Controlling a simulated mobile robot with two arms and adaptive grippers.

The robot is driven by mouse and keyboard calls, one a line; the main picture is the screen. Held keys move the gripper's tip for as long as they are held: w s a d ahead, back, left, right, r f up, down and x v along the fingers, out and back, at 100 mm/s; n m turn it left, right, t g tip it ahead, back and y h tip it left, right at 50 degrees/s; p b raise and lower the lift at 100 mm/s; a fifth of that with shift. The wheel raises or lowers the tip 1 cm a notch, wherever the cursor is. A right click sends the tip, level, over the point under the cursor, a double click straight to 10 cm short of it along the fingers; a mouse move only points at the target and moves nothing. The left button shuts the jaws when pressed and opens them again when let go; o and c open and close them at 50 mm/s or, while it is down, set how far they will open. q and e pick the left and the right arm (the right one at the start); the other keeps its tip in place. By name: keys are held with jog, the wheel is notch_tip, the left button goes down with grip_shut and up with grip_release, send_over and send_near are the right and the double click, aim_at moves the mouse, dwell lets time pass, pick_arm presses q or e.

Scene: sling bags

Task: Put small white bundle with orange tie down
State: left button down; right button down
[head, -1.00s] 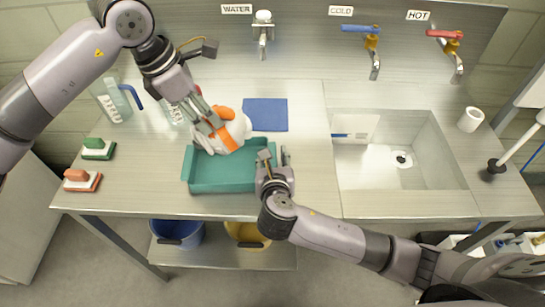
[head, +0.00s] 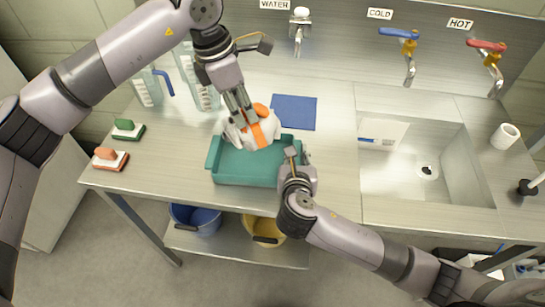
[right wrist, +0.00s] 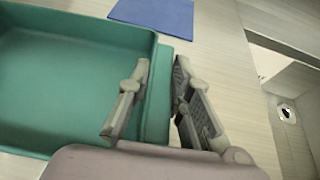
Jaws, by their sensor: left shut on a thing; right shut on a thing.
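The small white bundle with an orange tie (head: 262,139) is at the back edge of the teal tray (head: 255,176) in the head view. My left gripper (head: 243,121) is shut on the bundle from above, and its fingers hide part of it. The bundle overlaps the tray's back rim; I cannot tell whether it touches the tray. My right gripper (head: 296,160) is shut on the tray's right wall. In the right wrist view its fingers (right wrist: 160,95) straddle the wall of the tray (right wrist: 60,85), and the part of the tray in view is empty.
A blue cloth (head: 294,112) lies behind the tray. Clear bottles (head: 200,88) and a jug (head: 146,92) stand at the back left, two brushes (head: 128,130) at the left edge. The sink (head: 405,175) is at right. Counter between tray and sink is clear.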

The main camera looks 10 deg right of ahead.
aim_at(253, 128)
pick_arm(q)
jog(key=shift+w+d+f+n+y, duration=0.15)
jog(key=shift+d+f+y, duration=0.15)
jog(key=shift+d+y, duration=0.3)
jog(key=shift+w+d+f+n+y, duration=0.15)
jog(key=shift+d+f+y, duration=0.1)
jog(key=shift+d+y, duration=0.3)
pick_arm(e)
jog(key=shift+d, duration=0.15)
pick_arm(q)
notch_tip(253, 128, down, 5)
jog(key=shift+s+a+f, duration=0.15)
jog(key=shift+f, duration=2.35)
jog(key=c, duration=1.3)
grip_release()
jog(key=shift+f, duration=0.1)
notch_tip(253, 128, up, 12)
jog(key=shift+r, duration=0.15)
